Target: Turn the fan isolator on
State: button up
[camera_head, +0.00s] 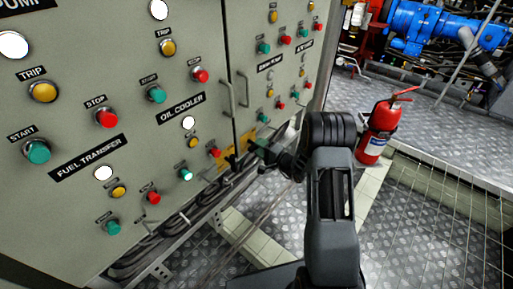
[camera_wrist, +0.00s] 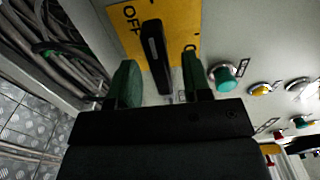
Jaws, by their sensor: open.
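A black isolator handle (camera_wrist: 155,50) stands out from a yellow plate (camera_wrist: 126,15) in the wrist view. The plate reads OFF to the left of the handle; a second label at the right is mostly hidden by a finger. No name for the isolator is readable. My gripper (camera_wrist: 160,80) is open, with one green fingertip on each side of the handle and visible gaps between. Whether the handle lies fully within the fingers' depth I cannot tell. In the head view my gripper (camera_head: 264,150) is at the low part of the cabinet, by yellow plates (camera_head: 226,160).
The grey cabinet (camera_head: 70,190) carries several buttons and lamps, including a green button (camera_wrist: 226,75) right of the plate. Door handles (camera_head: 228,97) stick out above my gripper. Cables (camera_wrist: 55,45) run below the cabinet. A red extinguisher (camera_head: 378,130) stands behind my arm.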

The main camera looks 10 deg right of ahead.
jog(key=shift+x, duration=1.1)
grip_shut()
